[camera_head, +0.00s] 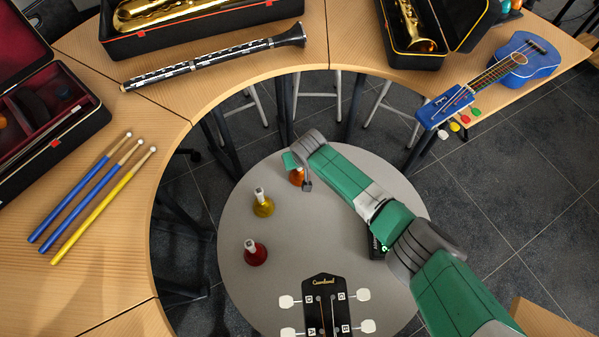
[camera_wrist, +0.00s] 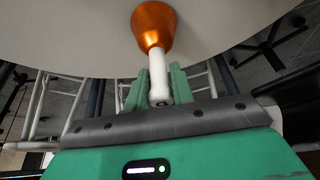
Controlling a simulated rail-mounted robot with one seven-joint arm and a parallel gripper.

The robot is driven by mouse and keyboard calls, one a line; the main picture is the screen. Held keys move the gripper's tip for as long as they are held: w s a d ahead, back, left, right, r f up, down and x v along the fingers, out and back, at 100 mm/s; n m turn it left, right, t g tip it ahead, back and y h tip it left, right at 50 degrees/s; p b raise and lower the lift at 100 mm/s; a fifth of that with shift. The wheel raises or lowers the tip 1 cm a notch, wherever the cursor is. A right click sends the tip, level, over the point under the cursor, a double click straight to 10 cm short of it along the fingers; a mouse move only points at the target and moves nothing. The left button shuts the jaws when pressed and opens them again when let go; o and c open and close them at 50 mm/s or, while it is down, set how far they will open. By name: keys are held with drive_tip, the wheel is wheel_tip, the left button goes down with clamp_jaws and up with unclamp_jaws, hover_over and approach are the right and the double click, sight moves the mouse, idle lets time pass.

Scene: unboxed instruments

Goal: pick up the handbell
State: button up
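The handbell with the orange bell (camera_head: 296,178) and white handle is on the round grey table, partly hidden under my gripper (camera_head: 298,160). In the wrist view the orange bell (camera_wrist: 153,25) is at the top. Its white handle (camera_wrist: 157,72) runs down between the two green fingers of my gripper (camera_wrist: 160,85). The fingers lie close on both sides of the handle. I cannot tell whether they press on it. A yellow handbell (camera_head: 263,207) and a red handbell (camera_head: 255,253) stand upright to the left on the same table.
The round grey table (camera_head: 330,235) has bare room in its middle. A guitar headstock (camera_head: 325,305) is at its front and a dark object (camera_head: 377,247) lies under my arm. A curved wooden table (camera_head: 150,215) surrounds it, with mallets, a clarinet (camera_head: 210,65) and a blue ukulele (camera_head: 520,60).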

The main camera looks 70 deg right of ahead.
sight(302, 176)
clamp_jaws()
drive_tip(key=shift+r, duration=0.1)
drive_tip(key=shift+r+p, duration=0.35)
drive_tip(key=shift+p, duration=0.15)
drive_tip(key=p+v, duration=0.2)
drive_tip(key=p, duration=0.1)
drive_tip(key=p+v, duration=0.2)
drive_tip(key=shift+w+d+r, duration=0.2)
drive_tip(key=shift+w+d, duration=0.05)
drive_tip(key=shift+d, duration=0.05)
drive_tip(key=s+a+p, duration=1.1)
drive_tip(key=p, duration=0.6)
drive_tip(key=w+a+r+p, duration=0.1)
drive_tip(key=w+r+p, duration=0.1)
drive_tip(key=r+p, duration=0.55)
drive_tip(key=w+a+r+p, duration=0.15)
drive_tip(key=r+p, duration=0.35)
drive_tip(key=r, duration=0.6)
drive_tip(key=s+d+r+p, duration=0.1)
drive_tip(key=s+r+p, duration=0.4)
drive_tip(key=r+p, duration=0.4)
wheel_tip(302, 176, up, 4)
drive_tip(key=shift+d+f, duration=0.2)
drive_tip(key=shift+d, duration=0.1)
